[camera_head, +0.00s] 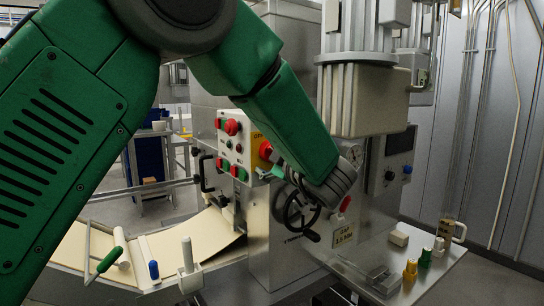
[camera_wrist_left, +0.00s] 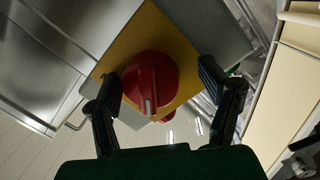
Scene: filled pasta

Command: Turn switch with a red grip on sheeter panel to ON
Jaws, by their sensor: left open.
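The switch with the red grip (camera_wrist_left: 150,84) sits on a yellow plate (camera_wrist_left: 178,40) in the left wrist view. A pale line runs along its grip. My left gripper (camera_wrist_left: 157,78) is open, with one finger on each side of the red grip. I cannot tell whether the fingers touch it. In the head view my left gripper (camera_head: 276,163) is small and partly hidden by my forearm. My right gripper is not in view.
The panel face carries red and green buttons and another red knob (camera_head: 231,127). A handwheel (camera_head: 298,212) is close below my left wrist. A dough belt (camera_head: 190,250) runs at lower left. A steel table (camera_head: 440,262) at right holds small yellow, green and white pieces.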

